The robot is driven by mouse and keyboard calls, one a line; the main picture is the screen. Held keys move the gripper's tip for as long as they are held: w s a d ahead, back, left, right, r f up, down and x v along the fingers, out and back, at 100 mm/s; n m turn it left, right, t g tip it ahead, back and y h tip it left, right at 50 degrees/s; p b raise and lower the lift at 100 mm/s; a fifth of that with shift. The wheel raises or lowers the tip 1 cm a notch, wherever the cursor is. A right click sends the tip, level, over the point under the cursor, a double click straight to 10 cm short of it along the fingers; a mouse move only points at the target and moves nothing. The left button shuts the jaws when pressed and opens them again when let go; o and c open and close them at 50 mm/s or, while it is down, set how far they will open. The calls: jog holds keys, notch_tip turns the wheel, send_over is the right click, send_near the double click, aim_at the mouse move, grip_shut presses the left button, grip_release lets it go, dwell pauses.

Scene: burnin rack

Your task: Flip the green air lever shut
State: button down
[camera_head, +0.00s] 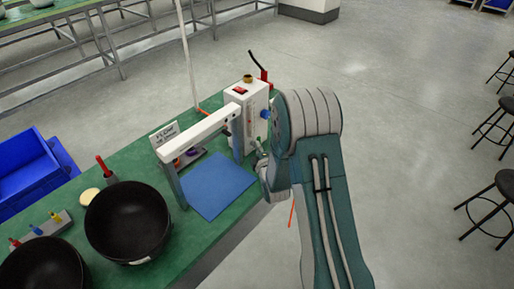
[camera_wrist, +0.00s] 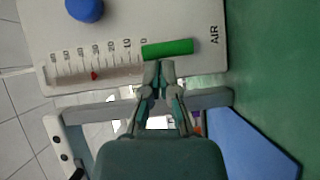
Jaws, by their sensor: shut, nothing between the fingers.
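The green air lever (camera_wrist: 167,49) is a short green bar on the pale panel (camera_wrist: 200,15), lying between the printed scale's zero end and the word AIR in the wrist view. It lies nearly level in that picture, in line with the scale. My gripper (camera_wrist: 158,68) is shut and empty. Its fingertips are just below the lever's left half in the wrist view; I cannot tell whether they touch it. In the head view my gripper (camera_head: 262,158) is beside the white box (camera_head: 240,93), and the lever is hidden there.
A blue knob (camera_wrist: 84,10) is on the same panel. A white-topped frame (camera_head: 200,133) stands over a blue mat (camera_head: 217,186) close to my gripper. Black bowls (camera_head: 128,222) stand on the green table (camera_head: 190,250). Open floor lies to the right.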

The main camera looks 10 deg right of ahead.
jog(key=shift+d+r+m+g, duration=0.1)
jog(key=shift+r+m+g, duration=0.05)
jog(key=shift+m+g, duration=0.15)
jog(key=m+g, duration=0.1)
jog(key=w+d+m+g+y, duration=0.1)
jog(key=m, duration=0.1)
jog(key=shift+d+r, duration=0.15)
jog(key=shift+r, duration=0.2)
jog(key=d+m+g+y, duration=0.1)
jog(key=w+m+g+y, duration=0.1)
jog(key=m+g, duration=0.1)
jog(key=shift+w+d+f, duration=0.1)
jog(key=shift+d+f, duration=0.05)
jog(key=shift+d, duration=0.2)
jog(key=shift+f+m, duration=0.1)
jog(key=shift+m, duration=0.2)
jog(key=shift+w+d+f, duration=0.45)
jog(key=shift+d, duration=0.15)
jog(key=shift+w+d+f, duration=0.1)
jog(key=shift+f, duration=0.05)
